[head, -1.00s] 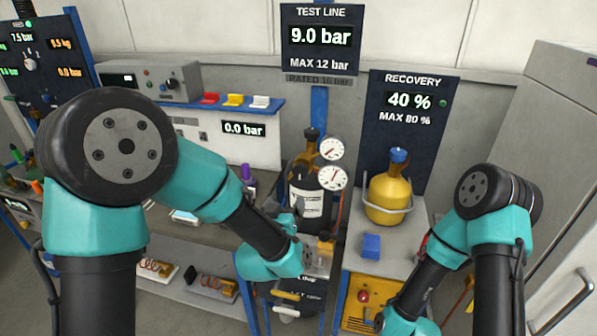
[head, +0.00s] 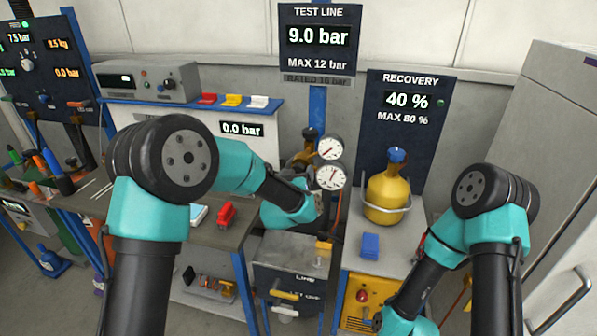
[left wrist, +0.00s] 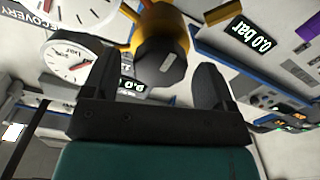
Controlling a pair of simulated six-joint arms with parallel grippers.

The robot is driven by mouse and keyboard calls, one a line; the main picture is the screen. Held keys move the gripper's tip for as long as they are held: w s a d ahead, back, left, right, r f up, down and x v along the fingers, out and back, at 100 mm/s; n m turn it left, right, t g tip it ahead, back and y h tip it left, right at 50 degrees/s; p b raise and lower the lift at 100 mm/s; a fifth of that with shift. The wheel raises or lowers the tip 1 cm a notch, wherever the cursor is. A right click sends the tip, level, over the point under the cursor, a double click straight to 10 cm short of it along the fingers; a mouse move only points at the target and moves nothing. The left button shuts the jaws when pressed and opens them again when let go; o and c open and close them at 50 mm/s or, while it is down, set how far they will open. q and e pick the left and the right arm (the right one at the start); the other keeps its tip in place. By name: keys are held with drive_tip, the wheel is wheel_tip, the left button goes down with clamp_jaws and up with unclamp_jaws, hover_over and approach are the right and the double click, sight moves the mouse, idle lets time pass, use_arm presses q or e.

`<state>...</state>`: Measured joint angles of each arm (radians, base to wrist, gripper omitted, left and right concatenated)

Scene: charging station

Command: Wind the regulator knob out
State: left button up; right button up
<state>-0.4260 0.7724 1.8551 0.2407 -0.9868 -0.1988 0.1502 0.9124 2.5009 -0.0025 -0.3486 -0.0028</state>
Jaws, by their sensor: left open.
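The regulator shows in the left wrist view as a brass body (left wrist: 157,22) with a dark round knob (left wrist: 160,62) that has a pale mark on it. My left gripper (left wrist: 168,80) is open, one dark finger on each side of the knob in that view. I see a gap to the right finger; I cannot tell whether the knob is between the fingertips or just beyond them. In the head view my left wrist covers the knob and fingers. Two white gauges (head: 331,147) stand above the wrist. The test line display (head: 319,37) reads 9.0 bar.
A yellow recovery cylinder (head: 388,190) stands right of the regulator, with a blue block (head: 370,245) in front. The recovery panel (head: 409,100) reads 40 %. A red clamp-like item (head: 226,214) lies on the bench left of my wrist. The gauges are close beside my left finger.

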use_arm(q)
drive_tip(key=shift+x, duration=0.95)
drive_tip(key=c, duration=0.9)
